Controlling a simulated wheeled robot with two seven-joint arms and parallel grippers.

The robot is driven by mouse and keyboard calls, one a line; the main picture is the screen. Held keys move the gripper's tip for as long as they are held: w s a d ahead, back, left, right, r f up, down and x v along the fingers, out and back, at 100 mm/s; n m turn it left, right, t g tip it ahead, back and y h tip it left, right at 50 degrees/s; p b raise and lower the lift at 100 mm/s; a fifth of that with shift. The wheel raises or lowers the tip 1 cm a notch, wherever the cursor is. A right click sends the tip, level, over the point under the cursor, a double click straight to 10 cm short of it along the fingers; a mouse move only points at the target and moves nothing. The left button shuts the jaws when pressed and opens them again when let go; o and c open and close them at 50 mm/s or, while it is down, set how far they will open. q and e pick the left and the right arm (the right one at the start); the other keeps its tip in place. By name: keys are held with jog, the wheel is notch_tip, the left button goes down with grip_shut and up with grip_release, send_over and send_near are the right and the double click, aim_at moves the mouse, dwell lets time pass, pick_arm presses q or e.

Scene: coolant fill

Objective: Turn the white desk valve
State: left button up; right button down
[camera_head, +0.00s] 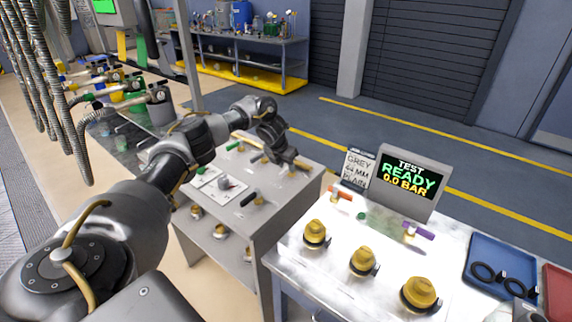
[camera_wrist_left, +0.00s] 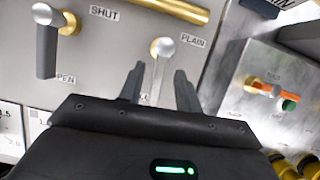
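The white desk valve shows in the left wrist view as a silver round hub with a white lever (camera_wrist_left: 158,72) pointing down the picture, beside a PLAIN label. My left gripper (camera_wrist_left: 160,69) is open, with one finger on each side of the lever. I cannot tell whether either finger touches it. In the head view my left gripper (camera_head: 290,161) is low over the grey desk (camera_head: 282,198), and I cannot make out the white lever there.
A dark lever (camera_wrist_left: 46,48) between SHUT and OPEN labels is left of the gripper. A brass pipe (camera_wrist_left: 178,8) runs above. In the head view, a bench with brass fittings (camera_head: 316,234), a READY display (camera_head: 409,181) and a blue tray (camera_head: 482,250) stands at right.

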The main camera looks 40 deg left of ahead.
pick_arm(q)
jog(key=shift+w+f, duration=0.2)
jog(key=shift+f, duration=0.25)
jog(key=shift+c, duration=0.3)
jog(key=shift+r, duration=0.1)
grip_shut()
